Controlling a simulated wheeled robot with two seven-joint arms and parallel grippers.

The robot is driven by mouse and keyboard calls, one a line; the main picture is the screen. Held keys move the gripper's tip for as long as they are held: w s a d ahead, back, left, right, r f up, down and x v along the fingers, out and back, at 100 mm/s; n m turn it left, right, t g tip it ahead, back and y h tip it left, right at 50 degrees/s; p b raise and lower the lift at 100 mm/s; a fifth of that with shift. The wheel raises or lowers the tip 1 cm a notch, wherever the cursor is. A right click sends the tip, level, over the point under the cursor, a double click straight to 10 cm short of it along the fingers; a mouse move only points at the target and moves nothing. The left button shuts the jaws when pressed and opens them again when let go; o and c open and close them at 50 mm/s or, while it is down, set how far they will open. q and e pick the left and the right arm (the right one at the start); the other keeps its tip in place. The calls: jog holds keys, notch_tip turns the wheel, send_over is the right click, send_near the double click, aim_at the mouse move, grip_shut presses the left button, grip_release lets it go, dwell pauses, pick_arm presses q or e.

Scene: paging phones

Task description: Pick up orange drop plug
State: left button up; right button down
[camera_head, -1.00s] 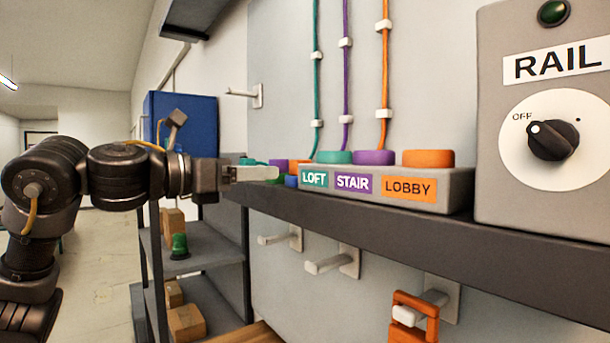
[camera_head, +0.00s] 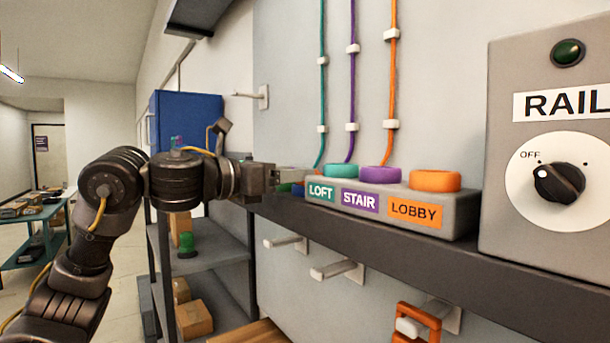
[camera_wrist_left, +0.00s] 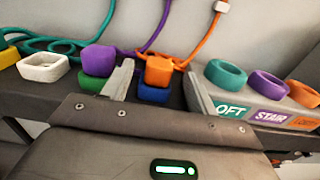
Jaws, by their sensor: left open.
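In the left wrist view the orange plug (camera_wrist_left: 159,70) sits on a blue block (camera_wrist_left: 153,94), with an orange cord running up behind it. My left gripper (camera_wrist_left: 157,82) is open, with one finger on either side of the orange plug; I cannot tell whether either touches it. In the head view my left gripper (camera_head: 295,182) is at the left end of the labelled box, and the orange plug is hidden there. A purple plug (camera_wrist_left: 98,60) on a green block stands just left of the left finger. My right gripper is not in view.
The box (camera_head: 466,215) with LOFT, STAIR and LOBBY rings stands on the dark shelf (camera_head: 400,245). The RAIL switch box (camera_head: 503,160) is at the right. An orange loop (camera_head: 428,316) hangs on a peg below.

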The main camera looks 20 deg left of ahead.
pick_arm(q)
jog(key=p+x, duration=0.2)
jog(key=x, duration=0.2)
jog(key=shift+r, duration=0.2)
jog(key=shift+w+d, duration=0.15)
jog(key=shift+w, duration=0.1)
jog(key=shift+s, duration=0.2)
jog(key=shift+c, duration=0.5)
jog(key=c, duration=1)
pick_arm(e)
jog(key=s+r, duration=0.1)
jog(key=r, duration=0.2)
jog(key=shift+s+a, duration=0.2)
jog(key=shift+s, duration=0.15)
